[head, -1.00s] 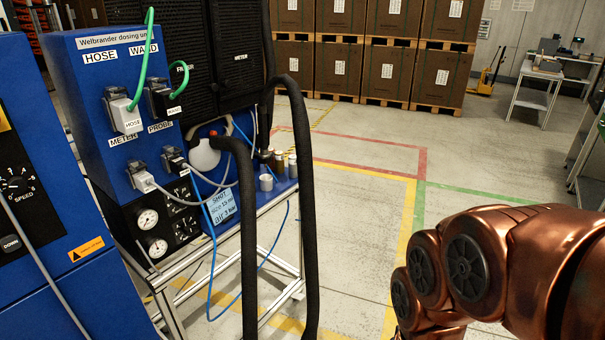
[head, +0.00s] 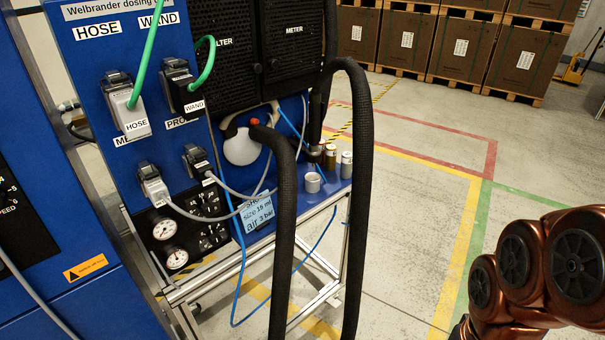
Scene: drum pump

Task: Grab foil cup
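A small silvery cup (head: 312,182), which looks like the foil cup, stands upright on the blue shelf (head: 338,192) of the dosing unit, right of the white rounded part. Several small cans (head: 346,165) stand just behind it to the right. A thick black hose passes close on each side of the cup. My copper-coloured arm is at the lower right, well apart from the cup. My gripper is out of the frame.
Two thick black hoses (head: 361,200) hang in front of the shelf. A blue note (head: 256,212) and thin cables sit left of the cup. The floor (head: 420,215) right of the unit is clear. Boxes on pallets (head: 462,48) stand at the back.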

